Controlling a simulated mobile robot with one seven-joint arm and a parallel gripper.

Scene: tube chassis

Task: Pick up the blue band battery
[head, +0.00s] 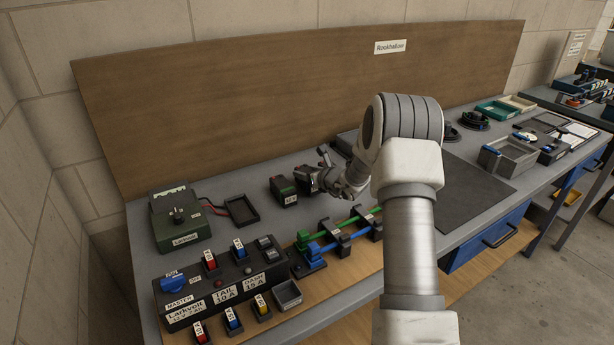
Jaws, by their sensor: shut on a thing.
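My gripper (318,181) is above the back middle of the bench, left of my arm. It is shut on a dark block (303,176) with a small reddish patch, perhaps a battery. The fingers hide part of this block, and I cannot make out a blue band on it. A dark battery-like block (284,192) with a green band and a pale label stands on the bench just left of the held one. I cannot tell whether the two blocks touch.
A green charger-like box (179,217) is wired to a black tray (241,211) at left. A switch panel (222,284) and green and blue rods on stands (335,237) are in front. A dark mat (470,195) lies clear at right. A wooden board (250,100) stands behind.

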